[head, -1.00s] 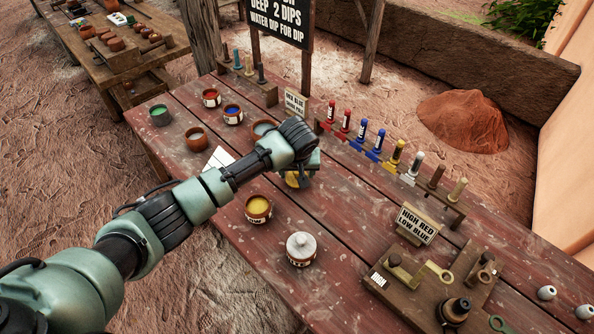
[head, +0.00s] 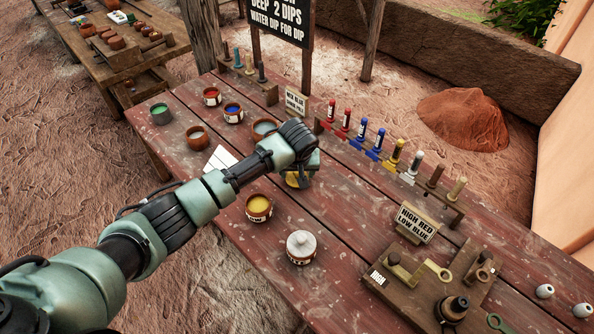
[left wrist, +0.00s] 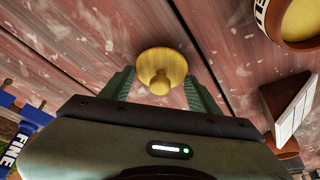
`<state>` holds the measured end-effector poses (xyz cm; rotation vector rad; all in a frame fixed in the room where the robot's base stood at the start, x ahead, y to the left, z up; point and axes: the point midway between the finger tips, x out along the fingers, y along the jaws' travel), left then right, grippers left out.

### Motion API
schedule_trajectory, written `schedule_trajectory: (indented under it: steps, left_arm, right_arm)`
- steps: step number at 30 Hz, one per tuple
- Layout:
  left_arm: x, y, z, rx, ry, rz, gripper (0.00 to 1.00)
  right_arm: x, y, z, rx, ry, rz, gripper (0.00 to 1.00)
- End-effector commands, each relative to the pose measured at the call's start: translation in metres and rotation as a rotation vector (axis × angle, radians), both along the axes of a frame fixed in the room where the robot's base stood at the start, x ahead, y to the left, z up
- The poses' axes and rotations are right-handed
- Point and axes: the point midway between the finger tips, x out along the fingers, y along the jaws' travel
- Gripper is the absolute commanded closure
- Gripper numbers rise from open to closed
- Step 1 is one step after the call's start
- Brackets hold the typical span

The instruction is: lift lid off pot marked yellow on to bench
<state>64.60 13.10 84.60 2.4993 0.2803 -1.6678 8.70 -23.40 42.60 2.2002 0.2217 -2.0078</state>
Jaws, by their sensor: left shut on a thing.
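My left gripper (head: 302,172) is over the bench (head: 345,215), pointing down. It is shut on a yellow lid (left wrist: 162,68), with one finger on each side of it and its knob towards the wrist camera. In the head view the lid (head: 296,181) is partly hidden by the hand. I cannot tell whether the lid touches the bench. The pot with yellow glaze (head: 258,205) stands uncovered to the lower left of the hand. Part of it shows at the top right of the left wrist view (left wrist: 298,22). My right gripper is not in view.
A white-lidded pot (head: 301,247) stands nearer the front. Other open pots, such as the blue one (head: 233,113), stand at the left. A rack of coloured-handled tools (head: 393,163) and a "High red low blue" sign (head: 416,223) lie beyond. Bare planks lie right of the hand.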

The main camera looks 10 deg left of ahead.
Motion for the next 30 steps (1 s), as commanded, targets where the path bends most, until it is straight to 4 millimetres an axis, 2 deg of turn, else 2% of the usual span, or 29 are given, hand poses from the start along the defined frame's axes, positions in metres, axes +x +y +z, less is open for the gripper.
schedule_trajectory:
  steps: [30]
  left_arm:
    - [0.0002, 0.0001, -0.0078, 0.0, 0.0, 0.0, 0.77]
  right_arm:
    - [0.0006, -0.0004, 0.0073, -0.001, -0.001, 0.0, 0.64]
